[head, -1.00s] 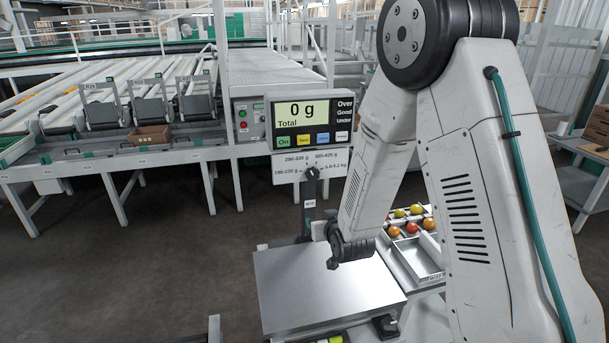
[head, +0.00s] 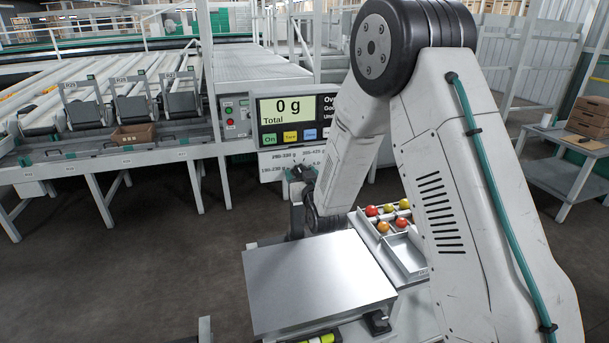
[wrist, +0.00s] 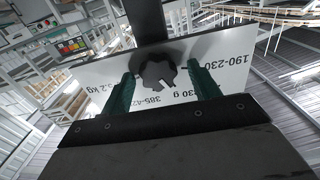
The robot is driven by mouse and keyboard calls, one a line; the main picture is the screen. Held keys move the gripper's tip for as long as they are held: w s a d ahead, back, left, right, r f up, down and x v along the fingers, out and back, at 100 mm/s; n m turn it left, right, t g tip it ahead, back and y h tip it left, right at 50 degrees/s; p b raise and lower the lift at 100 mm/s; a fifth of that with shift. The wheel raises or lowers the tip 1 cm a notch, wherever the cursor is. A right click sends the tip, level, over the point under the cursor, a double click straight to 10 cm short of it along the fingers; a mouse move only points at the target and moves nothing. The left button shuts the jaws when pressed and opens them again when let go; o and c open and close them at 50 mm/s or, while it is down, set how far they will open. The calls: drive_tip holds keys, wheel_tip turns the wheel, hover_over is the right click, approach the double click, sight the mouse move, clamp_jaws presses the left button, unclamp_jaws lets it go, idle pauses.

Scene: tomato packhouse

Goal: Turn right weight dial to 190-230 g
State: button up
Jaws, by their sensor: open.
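The weight dial (wrist: 157,74) is a dark, lobed knob on a white label plate (wrist: 95,82). It lies between the two green fingers of my gripper (wrist: 160,71) in the wrist view. The fingers are open, one on each side, and I cannot tell whether they touch the knob. A small white mark on the knob points down toward the partly hidden label ending "30 g"; the exact setting is unclear. The "190-230" label stands to the upper right. In the head view the plate (head: 270,168) sits below the scale display (head: 291,118), and my arm covers part of both.
The display reads 0 g. The bare steel weighing plate (head: 315,280) lies in front of the display. A dark post (wrist: 146,20) runs above the dial in the wrist view.

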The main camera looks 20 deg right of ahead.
drive_tip(key=c, duration=1)
drive_tip(key=shift+o, duration=0.2)
drive_tip(key=shift+d, duration=0.1)
drive_tip(key=shift+n, duration=0.4)
drive_tip(key=n, duration=0.9)
